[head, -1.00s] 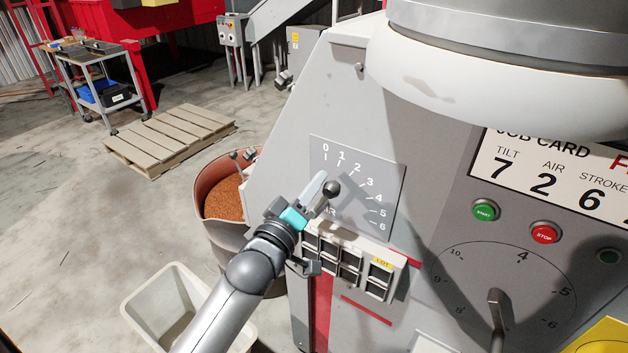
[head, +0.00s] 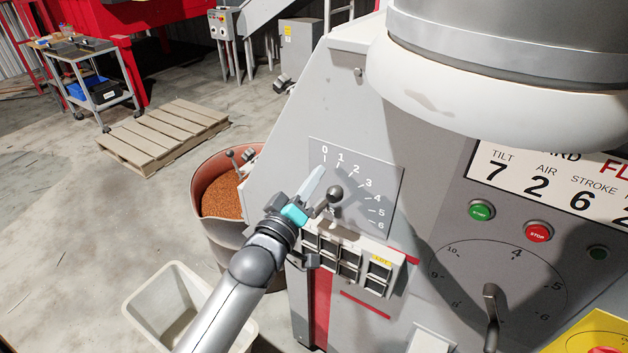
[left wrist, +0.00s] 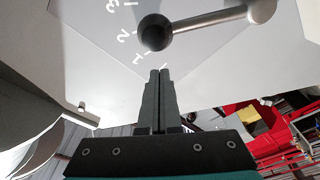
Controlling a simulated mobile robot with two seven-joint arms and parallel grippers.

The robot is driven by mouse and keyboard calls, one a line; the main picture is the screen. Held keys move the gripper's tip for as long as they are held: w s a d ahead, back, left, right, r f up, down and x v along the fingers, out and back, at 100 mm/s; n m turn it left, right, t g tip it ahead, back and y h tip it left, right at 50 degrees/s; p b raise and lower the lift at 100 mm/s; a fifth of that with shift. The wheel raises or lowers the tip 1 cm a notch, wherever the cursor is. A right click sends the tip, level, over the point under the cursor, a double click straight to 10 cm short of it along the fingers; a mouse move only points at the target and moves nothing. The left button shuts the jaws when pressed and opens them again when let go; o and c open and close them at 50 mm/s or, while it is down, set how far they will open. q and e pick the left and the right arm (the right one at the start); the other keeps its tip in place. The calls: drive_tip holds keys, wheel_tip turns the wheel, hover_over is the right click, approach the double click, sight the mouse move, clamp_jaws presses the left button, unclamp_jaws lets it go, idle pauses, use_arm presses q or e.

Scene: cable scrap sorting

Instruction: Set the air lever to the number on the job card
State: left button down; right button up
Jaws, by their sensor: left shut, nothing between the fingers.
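The air lever has a dark ball knob (head: 335,193) on a short metal arm. It stands before a grey scale plate (head: 388,170) marked 0 to 6. In the left wrist view the ball (left wrist: 155,32) lies near the 1 and 2 marks, the arm running right to its pivot. The exact setting is hard to tell. The job card (head: 545,185) reads TILT 7, AIR 2, STROKE 6. My left gripper (head: 318,173) is shut and empty, just left of the knob. Its fingertips (left wrist: 160,72) show just below the ball; I cannot tell whether they touch. My right gripper is out of view.
A large rounded white housing (head: 480,100) overhangs at upper right.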

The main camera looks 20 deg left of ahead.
use_arm(q)
drive_tip(key=s+a, duration=0.1)
drive_tip(key=s, duration=0.9)
drive_tip(key=s+d+f+m+g+b, duration=0.15)
drive_tip(key=s+f+g+b, duration=0.25)
drive_tip(key=f, duration=1.6)
drive_tip(key=s+f+m+g+b, duration=0.3)
drive_tip(key=f+g+b, duration=0.15)
drive_tip(key=f, duration=1.55)
drive_tip(key=s+d+f+m+g+b, duration=0.1)
drive_tip(key=s+f+m+g+b, duration=0.5)
drive_tip(key=s+f, duration=1.9)
drive_tip(key=s+m+g, duration=0.1)
drive_tip(key=s+g, duration=0.2)
drive_tip(key=shift+s+f+y, duration=0.2)
drive_tip(key=shift+f+y, duration=0.1)
drive_tip(key=shift+f, duration=0.05)
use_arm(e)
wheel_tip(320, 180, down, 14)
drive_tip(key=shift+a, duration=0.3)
